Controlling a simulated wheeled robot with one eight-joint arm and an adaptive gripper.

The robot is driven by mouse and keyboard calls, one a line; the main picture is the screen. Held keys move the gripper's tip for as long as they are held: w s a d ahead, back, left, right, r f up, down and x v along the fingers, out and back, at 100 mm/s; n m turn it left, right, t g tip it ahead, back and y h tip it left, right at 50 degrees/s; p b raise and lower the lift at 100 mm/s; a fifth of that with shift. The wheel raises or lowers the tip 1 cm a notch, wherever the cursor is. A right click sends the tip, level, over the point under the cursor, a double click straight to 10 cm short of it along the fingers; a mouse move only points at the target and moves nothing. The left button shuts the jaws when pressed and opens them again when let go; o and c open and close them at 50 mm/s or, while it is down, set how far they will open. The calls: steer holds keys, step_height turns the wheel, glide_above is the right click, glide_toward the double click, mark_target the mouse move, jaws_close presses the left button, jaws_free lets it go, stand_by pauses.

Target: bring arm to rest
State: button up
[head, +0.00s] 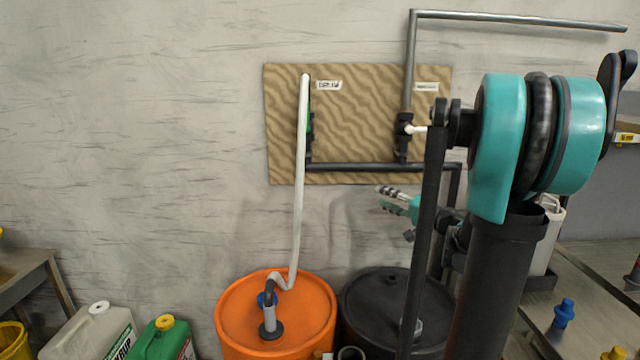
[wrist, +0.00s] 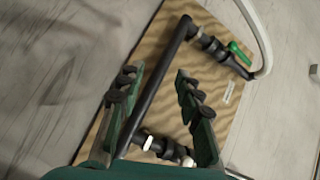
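My gripper (head: 390,200) shows in the head view in front of the wall, just below the wooden board, with its fingers pointing left. In the wrist view its two fingers (wrist: 158,95) stand wide apart with nothing held between them. The gripper is open and empty. My arm is folded at the right of the head view and hides part of the board and of the black drum. In the wrist view, black pipes and fittings on the board lie beyond the fingers, and I cannot tell the exact distance.
The wooden board (head: 350,140) carries a black pipe (head: 365,167) and valves. A white hose (head: 298,190) runs down to an orange drum (head: 235,310). A black drum (head: 375,300) stands beside it. Jugs (head: 95,335) stand lower left. A metal bench (head: 590,300) is at right.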

steer(key=s+a+f+n+g+h, duration=0.2)
steer(key=s+a+f+g, duration=0.15)
steer(key=s+f, duration=0.35)
steer(key=s+a+f+n+g+h, duration=0.1)
steer(key=s+a+f+g+h, duration=0.15)
steer(key=s+a+f, duration=0.45)
steer(key=s+d+f+n+g+h, duration=0.2)
steer(key=s+d+f+h, duration=0.5)
steer(key=s+f, duration=0.5)
steer(key=shift+s+d+n+g, duration=0.45)
steer(key=shift+d+g, duration=0.45)
steer(key=shift+d, duration=0.3)
